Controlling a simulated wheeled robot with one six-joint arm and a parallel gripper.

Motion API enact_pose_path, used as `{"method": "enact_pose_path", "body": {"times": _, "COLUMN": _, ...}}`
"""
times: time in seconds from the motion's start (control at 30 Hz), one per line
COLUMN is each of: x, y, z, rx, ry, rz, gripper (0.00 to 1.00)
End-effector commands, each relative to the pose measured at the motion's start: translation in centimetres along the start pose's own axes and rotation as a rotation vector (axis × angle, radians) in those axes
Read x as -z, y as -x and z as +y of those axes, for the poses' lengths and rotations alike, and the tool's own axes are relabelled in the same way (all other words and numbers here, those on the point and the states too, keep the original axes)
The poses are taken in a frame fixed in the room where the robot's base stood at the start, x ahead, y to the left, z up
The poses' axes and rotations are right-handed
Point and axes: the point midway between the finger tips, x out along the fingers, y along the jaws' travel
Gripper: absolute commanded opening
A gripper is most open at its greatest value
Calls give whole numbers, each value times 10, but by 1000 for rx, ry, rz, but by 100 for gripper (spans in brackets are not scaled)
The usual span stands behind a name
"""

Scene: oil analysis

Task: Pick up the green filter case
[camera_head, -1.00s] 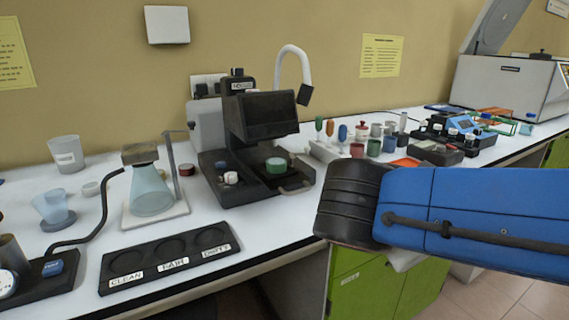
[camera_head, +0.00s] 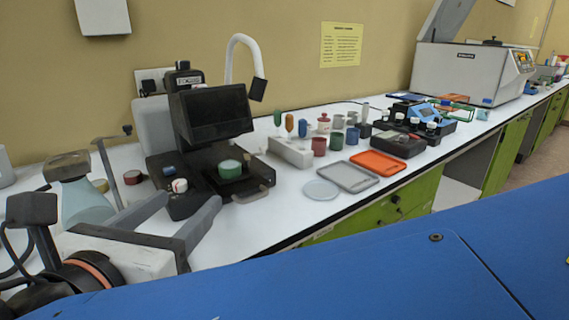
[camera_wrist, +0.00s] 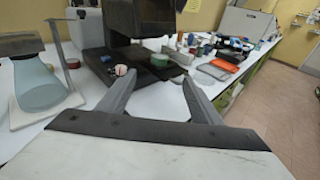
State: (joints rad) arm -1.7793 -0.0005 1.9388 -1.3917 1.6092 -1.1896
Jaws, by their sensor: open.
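The green filter case (camera_head: 230,168) is a short round case with a pale green top. It sits on the low black stage of the black machine (camera_head: 205,125), below its dark screen. In the wrist view the green case (camera_wrist: 159,61) lies just beyond the fingertips, near the middle. My gripper (camera_head: 191,199) is open and empty at the front edge of the bench. Its two grey fingers point toward the machine and are apart from the case. The open gripper (camera_wrist: 158,77) also shows in the wrist view.
A small white-and-red item (camera_head: 180,186) sits left of the green case on the machine base. A conical flask (camera_head: 80,195) stands at left. Grey and orange trays (camera_head: 378,163) and several small cups lie right. Bare bench lies in front of the machine.

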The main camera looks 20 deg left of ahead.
Motion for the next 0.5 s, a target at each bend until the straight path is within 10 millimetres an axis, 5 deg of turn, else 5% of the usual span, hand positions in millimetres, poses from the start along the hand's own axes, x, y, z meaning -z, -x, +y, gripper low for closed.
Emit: {"method": "enact_pose_path", "body": {"times": 0.5, "x": -1, "y": -70, "z": 1, "rx": 0, "ry": 3, "rz": -4, "gripper": 59}}
